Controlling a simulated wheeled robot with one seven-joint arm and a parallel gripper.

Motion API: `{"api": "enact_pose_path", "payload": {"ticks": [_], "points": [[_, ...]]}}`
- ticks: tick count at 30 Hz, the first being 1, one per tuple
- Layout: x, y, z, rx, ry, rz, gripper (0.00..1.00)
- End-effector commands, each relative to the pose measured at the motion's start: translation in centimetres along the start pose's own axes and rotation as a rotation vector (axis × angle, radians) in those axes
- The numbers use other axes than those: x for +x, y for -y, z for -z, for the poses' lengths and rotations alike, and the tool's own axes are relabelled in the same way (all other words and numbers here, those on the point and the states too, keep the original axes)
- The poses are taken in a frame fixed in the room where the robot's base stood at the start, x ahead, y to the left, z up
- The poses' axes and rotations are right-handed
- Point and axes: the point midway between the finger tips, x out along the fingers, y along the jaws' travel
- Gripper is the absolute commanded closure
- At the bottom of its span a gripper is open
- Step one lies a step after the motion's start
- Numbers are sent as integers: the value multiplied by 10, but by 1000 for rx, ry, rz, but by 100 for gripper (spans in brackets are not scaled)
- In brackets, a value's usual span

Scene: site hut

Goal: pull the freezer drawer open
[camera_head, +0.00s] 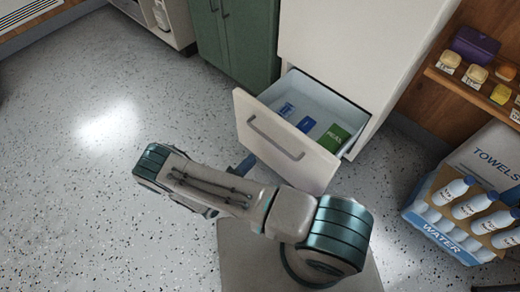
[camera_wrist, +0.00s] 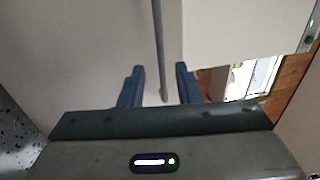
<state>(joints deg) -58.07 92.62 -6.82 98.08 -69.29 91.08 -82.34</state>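The freezer drawer (camera_head: 290,150) is pulled out of the white freezer (camera_head: 350,45), and its inside shows. Its grey bar handle (camera_head: 275,138) is on the front panel and also shows in the wrist view (camera_wrist: 159,45). My gripper (camera_head: 245,165) is low by the drawer front, mostly hidden behind my arm in the head view. In the wrist view my gripper (camera_wrist: 160,70) has its two blue fingers apart. The handle's near end appears between them, with a gap on each side. I cannot tell how deep the bar sits.
Blue packets (camera_head: 305,125) and a green box (camera_head: 334,138) lie in the drawer. A green cabinet (camera_head: 237,40) stands left of the freezer. A water bottle pack (camera_head: 455,215) and a wooden shelf (camera_head: 470,80) are at right. The speckled floor (camera_head: 90,190) at left is clear.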

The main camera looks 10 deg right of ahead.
Motion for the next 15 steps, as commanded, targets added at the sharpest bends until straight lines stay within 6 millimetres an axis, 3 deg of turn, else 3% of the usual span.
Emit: {"api": "enact_pose_path", "payload": {"ticks": [6, 15], "points": [[-22, 0, 0, -1, 0, 0, 70], [-25, 0, 0, -1, 0, 0, 70]]}}
